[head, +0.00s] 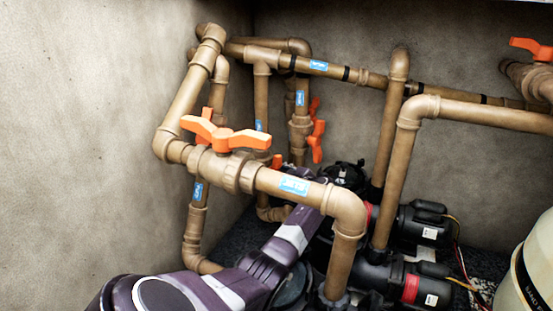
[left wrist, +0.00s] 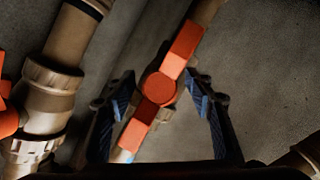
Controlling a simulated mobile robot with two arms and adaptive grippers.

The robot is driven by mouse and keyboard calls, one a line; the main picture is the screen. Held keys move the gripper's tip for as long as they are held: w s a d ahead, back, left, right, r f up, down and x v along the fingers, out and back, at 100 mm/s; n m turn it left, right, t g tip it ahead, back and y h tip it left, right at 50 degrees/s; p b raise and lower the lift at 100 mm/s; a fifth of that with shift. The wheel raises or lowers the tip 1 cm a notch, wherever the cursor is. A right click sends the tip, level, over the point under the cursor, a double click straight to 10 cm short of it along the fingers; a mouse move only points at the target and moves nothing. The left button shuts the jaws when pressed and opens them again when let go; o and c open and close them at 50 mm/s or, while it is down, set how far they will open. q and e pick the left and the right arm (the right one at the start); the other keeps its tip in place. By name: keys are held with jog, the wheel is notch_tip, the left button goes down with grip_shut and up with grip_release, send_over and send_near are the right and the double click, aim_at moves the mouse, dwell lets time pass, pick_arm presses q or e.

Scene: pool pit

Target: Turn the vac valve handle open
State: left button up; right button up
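In the left wrist view an orange valve handle (left wrist: 183,48) with a round hub lies diagonally along a brown pipe. My left gripper (left wrist: 159,82) is open, with one blue-padded finger on each side of the handle and visible gaps to it. In the head view my left arm passes behind the front pipe, so the gripper is hidden there. A large orange handle (head: 222,136) sits on the front pipe's valve. Smaller orange handles (head: 316,141) show on a vertical pipe behind. I cannot read the blue labels to tell which is the vac valve. My right gripper is not in view.
The brown front pipe (head: 347,212) crosses over my left arm. Black pumps (head: 425,225) with wires stand at right, beside a pale tank (head: 528,270). Another orange handle (head: 532,48) is at upper right. Bare walls enclose the pit at left and back.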

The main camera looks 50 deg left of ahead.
pick_arm(q)
jog(key=shift+d, duration=0.1)
jog(key=v, duration=0.7)
jog(key=shift+d+r, duration=0.1)
jog(key=shift+d, duration=0.05)
dwell(0.4)
jog(key=shift+s, duration=0.15)
